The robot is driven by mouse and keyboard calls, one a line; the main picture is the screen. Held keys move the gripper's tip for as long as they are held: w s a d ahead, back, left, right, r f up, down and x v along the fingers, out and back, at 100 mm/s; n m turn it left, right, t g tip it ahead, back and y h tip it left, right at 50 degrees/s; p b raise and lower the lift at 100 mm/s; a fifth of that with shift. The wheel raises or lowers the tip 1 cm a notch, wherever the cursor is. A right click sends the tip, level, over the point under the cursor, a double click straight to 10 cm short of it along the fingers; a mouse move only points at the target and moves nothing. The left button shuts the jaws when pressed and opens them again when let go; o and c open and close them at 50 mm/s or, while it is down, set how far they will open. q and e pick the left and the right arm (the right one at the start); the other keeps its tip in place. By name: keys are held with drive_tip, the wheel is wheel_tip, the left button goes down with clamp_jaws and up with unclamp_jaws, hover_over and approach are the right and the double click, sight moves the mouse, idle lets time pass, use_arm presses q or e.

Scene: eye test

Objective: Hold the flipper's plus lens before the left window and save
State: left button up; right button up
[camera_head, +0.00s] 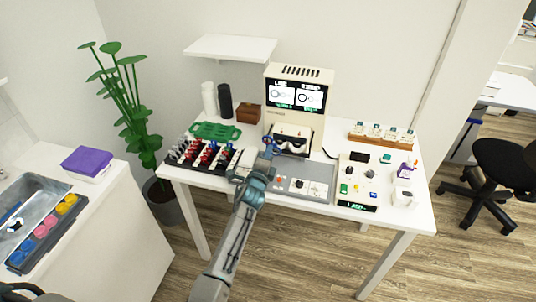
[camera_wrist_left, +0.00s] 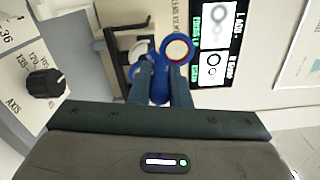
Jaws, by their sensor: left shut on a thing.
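My left gripper (camera_head: 266,157) is shut on a blue lens flipper and holds it in front of the cream lens viewer (camera_head: 271,98). In the left wrist view the flipper (camera_wrist_left: 158,82) stands between the fingers (camera_wrist_left: 165,90), with one red-rimmed round lens (camera_wrist_left: 177,48) up beside the screen. A second, pale round part lies by the black frame (camera_wrist_left: 113,62); I cannot tell whether it belongs to the flipper. In the head view the flipper (camera_head: 268,141) is small and lies at the left side of the black-framed window area (camera_head: 292,143). The viewer's screen (camera_head: 296,96) shows two panels with ring shapes. My right gripper is out of view.
A grey panel with a knob (camera_head: 298,184) lies in front of the viewer. A control box (camera_head: 344,171) with buttons and a small green-lit display (camera_head: 356,206) stands right of it. A rack of red and dark pieces (camera_head: 203,153) and a green tray (camera_head: 215,131) stand left.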

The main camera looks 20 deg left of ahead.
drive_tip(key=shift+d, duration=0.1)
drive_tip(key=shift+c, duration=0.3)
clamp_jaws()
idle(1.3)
